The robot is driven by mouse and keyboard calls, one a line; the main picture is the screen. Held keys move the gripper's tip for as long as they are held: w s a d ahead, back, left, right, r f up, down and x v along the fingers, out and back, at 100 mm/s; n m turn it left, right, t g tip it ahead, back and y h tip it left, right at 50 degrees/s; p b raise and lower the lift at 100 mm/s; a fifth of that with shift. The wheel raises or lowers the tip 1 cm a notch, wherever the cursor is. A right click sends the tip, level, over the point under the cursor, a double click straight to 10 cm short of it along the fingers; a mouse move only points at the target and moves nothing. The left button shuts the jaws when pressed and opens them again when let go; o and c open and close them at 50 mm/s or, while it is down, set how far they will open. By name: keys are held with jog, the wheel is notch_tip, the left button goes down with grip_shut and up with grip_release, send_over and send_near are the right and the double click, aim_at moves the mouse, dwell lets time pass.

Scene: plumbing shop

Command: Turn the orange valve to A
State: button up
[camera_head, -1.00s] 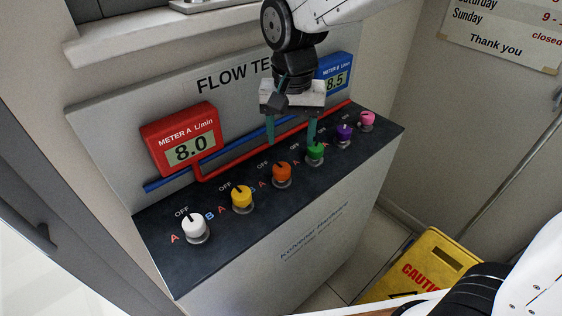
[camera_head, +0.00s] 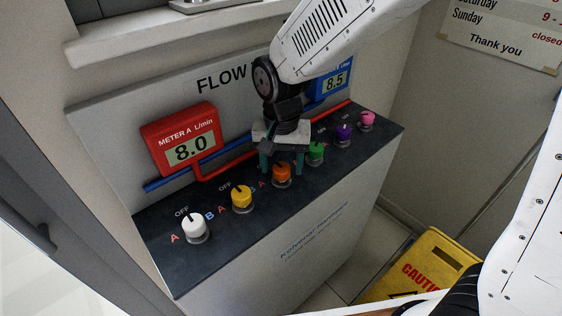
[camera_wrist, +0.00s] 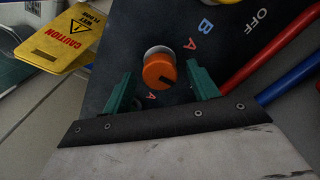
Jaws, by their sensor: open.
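The orange valve (camera_head: 282,174) is a round knob in the row on the dark panel. It shows close up in the wrist view (camera_wrist: 158,71), with a dark mark on the cap near its lower right edge. A red A lies up and to the right of it there. Its OFF label is hidden. My gripper (camera_head: 282,166) is open, with one green finger on each side of the orange valve. The fingers also stand on both sides of it in the wrist view (camera_wrist: 159,80). I see gaps there, so it is not clamped.
The yellow valve (camera_head: 242,198) and white valve (camera_head: 195,227) are to the left. The green valve (camera_head: 315,153), purple valve (camera_head: 343,134) and pink valve (camera_head: 367,120) are to the right. Meter A (camera_head: 182,139) reads 8.0 and meter B (camera_head: 334,81) 8.5. Pipes run behind.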

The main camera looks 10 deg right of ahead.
jog(key=c, duration=1)
jog(key=shift+n, duration=0.5)
jog(key=n, duration=0.4)
jog(key=shift+n, duration=0.4)
jog(key=n, duration=0.5)
jog(key=shift+n, duration=0.7)
jog(key=o, duration=1)
